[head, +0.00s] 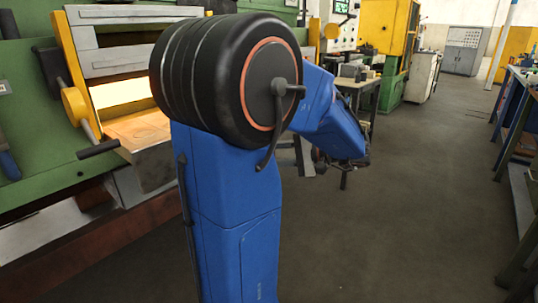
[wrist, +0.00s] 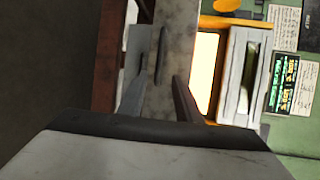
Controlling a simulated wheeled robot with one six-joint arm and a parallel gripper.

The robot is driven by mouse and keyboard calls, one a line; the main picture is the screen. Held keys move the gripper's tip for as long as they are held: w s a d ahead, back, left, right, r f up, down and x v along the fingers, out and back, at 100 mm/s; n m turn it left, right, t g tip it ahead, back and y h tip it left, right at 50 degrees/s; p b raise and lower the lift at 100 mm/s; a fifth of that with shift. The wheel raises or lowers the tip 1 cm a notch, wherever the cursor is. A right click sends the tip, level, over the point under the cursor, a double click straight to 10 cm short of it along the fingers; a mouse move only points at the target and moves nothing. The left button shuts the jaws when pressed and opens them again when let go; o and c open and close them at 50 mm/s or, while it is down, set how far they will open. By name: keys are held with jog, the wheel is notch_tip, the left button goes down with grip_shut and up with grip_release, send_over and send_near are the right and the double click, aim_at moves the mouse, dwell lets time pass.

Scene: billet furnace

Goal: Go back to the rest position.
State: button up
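My gripper (wrist: 163,88) shows in the wrist view as two dark fingers standing apart above a large grey body, with nothing visible between them. It is open and looks empty. In the head view my blue arm bends right and away. The furnace's glowing opening (head: 120,92) is at the left. The wrist view shows this opening (wrist: 205,72) turned sideways, right of the fingers and apart from them.
A bench (head: 358,84) with small items stands beyond my arm. A yellow and green machine (head: 388,30) and a grey cabinet (head: 463,50) are farther back. A workbench (head: 520,110) runs along the right edge. The floor (head: 420,200) between is clear.

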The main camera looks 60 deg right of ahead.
dwell(0.4)
jog(key=w+a+f+n+g+y, duration=0.25)
jog(key=w+a, duration=0.35)
jog(key=a, duration=0.3)
jog(key=w+a+f+n+g+y, duration=0.25)
jog(key=w+a+g, duration=0.2)
jog(key=a, duration=0.35)
jog(key=s+a+f+n+g+h, duration=0.1)
jog(key=a+f+n+h, duration=0.1)
jog(key=a+n, duration=0.2)
jog(key=s+a+f+n+g+h, duration=0.1)
jog(key=a+f+n+h, duration=0.1)
jog(key=a, duration=0.9)
jog(key=s+a+f+n+g+h, duration=0.1)
jog(key=a+f+n+h, duration=0.2)
jog(key=a+n, duration=0.3)
jog(key=shift+s+a+g, duration=0.35)
jog(key=shift+a+g, duration=0.05)
jog(key=shift+a, duration=0.5)
